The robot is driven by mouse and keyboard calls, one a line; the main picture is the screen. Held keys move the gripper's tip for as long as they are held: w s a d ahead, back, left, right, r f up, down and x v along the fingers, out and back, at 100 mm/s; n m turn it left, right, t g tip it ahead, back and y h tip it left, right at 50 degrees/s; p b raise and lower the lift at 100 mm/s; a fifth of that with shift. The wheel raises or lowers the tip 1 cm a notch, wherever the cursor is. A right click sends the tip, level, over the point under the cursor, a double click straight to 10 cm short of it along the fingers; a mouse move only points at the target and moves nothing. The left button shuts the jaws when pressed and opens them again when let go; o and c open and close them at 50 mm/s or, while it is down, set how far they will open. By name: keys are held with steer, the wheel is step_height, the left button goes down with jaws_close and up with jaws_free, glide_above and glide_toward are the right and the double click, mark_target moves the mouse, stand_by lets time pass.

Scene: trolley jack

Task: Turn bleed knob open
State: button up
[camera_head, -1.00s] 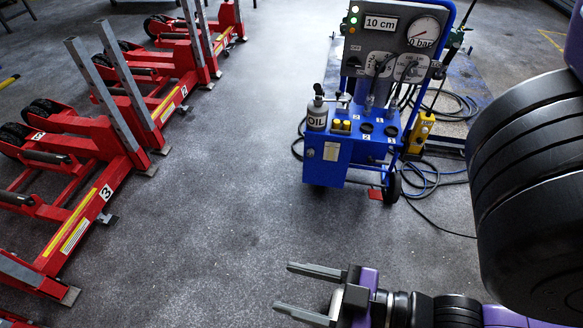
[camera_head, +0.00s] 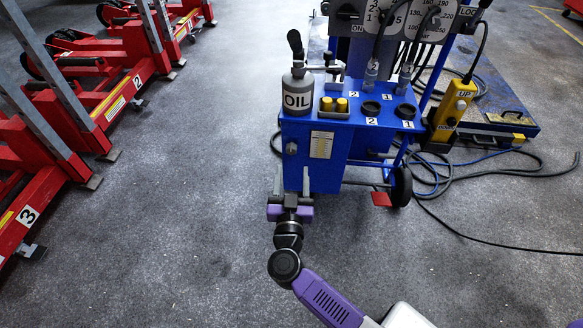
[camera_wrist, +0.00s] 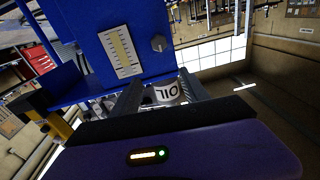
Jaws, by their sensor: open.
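A small grey knob (camera_head: 291,147), which looks like the bleed knob, is on the front face of the blue unit (camera_head: 330,178), left of the level gauge. In the wrist view the knob (camera_wrist: 158,43) shows dark and many-sided, beyond the fingertips. The wrist view is roughly upside down. My gripper (camera_head: 292,178) is in front of the blue unit, just below the knob in the head view. Its two grey fingers (camera_wrist: 160,78) are apart with nothing held between them. I see no contact with the knob.
Cables and a black wheel (camera_head: 401,187) are on the right floor. Red jacks (camera_head: 125,90) line the left. Floor between is clear.

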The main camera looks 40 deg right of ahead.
mark_target(291, 151)
steer(key=shift+m+g, duration=0.3)
steer(key=shift+g, duration=0.5)
steer(key=w+d+f+b, duration=0.1)
steer(key=w+d, duration=0.1)
steer(key=w+d+f+b, duration=0.1)
steer(key=w+d+b, duration=0.1)
steer(key=w+d, duration=0.1)
steer(key=w+d+f+b, duration=0.1)
steer(key=w+d, duration=0.1)
steer(key=w, duration=0.1)
steer(key=shift+d+b, duration=0.25)
steer(key=shift+b, duration=0.1)
steer(key=shift+r, duration=0.1)
jaws_close()
